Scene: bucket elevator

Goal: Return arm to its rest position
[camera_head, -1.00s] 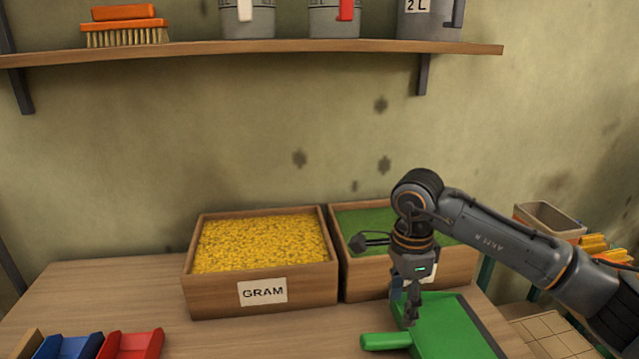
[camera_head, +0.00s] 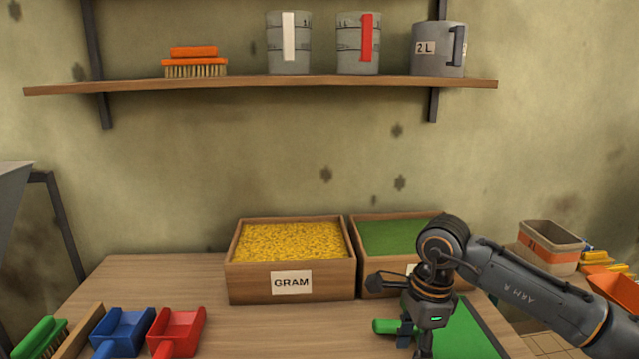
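My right arm comes in from the right, and its gripper (camera_head: 415,345) points down over the table near the front of the right-hand crate. Its fingers are dark and partly cut off by the bottom edge, so I cannot tell whether they are open or shut. A green tray-like piece (camera_head: 468,335) lies under and beside the gripper, with a green handle (camera_head: 385,326) sticking out to the left. The gripper overlaps it in the picture; contact cannot be told. My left gripper is not in view.
The GRAM crate (camera_head: 290,282) of yellow grains and a crate of green contents (camera_head: 372,283) stand behind. Blue (camera_head: 122,333) and red (camera_head: 178,332) scoops and a green brush (camera_head: 40,336) lie left. A shelf (camera_head: 260,86) holds an orange brush and metal jugs. The table's middle is clear.

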